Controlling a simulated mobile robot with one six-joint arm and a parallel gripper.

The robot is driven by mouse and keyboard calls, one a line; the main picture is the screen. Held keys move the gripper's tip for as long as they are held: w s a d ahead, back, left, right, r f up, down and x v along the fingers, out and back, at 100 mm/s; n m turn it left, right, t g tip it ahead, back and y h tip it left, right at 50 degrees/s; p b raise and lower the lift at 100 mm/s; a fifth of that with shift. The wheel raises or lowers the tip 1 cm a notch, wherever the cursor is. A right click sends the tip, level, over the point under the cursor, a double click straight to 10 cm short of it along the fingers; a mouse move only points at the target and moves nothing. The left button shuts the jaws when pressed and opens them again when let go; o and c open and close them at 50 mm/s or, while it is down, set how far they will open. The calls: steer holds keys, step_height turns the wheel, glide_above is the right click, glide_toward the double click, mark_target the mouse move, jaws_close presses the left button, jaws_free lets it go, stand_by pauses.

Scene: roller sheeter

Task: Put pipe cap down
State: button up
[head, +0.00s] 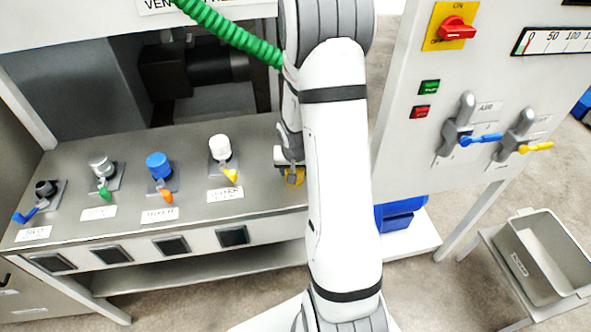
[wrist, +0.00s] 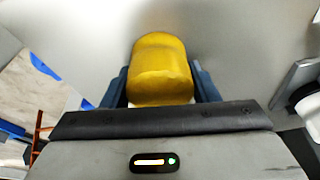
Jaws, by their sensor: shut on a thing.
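The yellow pipe cap (wrist: 162,68) is between the two blue fingers of my gripper (wrist: 162,88) in the wrist view, and the gripper is shut on it. In the head view, a small part of the yellow cap (head: 295,177) shows below my gripper (head: 289,163), beside my white arm link, which hides the area to its right. The cap is over the right end of the grey metal worktop (head: 262,190). I cannot tell whether the cap touches the worktop.
Left of my gripper, several valves stand in a row on the worktop, the nearest with a white cap (head: 220,147). A green coiled hose (head: 230,33) hangs above. To the right are a panel with a red switch (head: 456,28), air levers (head: 462,130) and a grey bin (head: 540,262).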

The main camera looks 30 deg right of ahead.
steer(key=shift+s+r, duration=0.1)
steer(key=o, duration=1)
steer(key=v, duration=1.1)
steer(key=shift+s+r+p, duration=0.15)
steer(key=shift+r+p, duration=0.15)
steer(key=shift+r, duration=0.05)
steer(key=s+a+r+n, duration=0.2)
steer(key=s+a+r, duration=0.4)
steer(key=s, duration=0.2)
steer(key=s+a+r+n+y, duration=0.1)
steer(key=s+a+r+n, duration=0.2)
steer(key=s+a+r, duration=0.3)
steer(key=s+a, duration=0.1)
steer(key=s, duration=0.2)
steer(key=shift+r, duration=0.35)
steer(key=shift+d, duration=0.1)
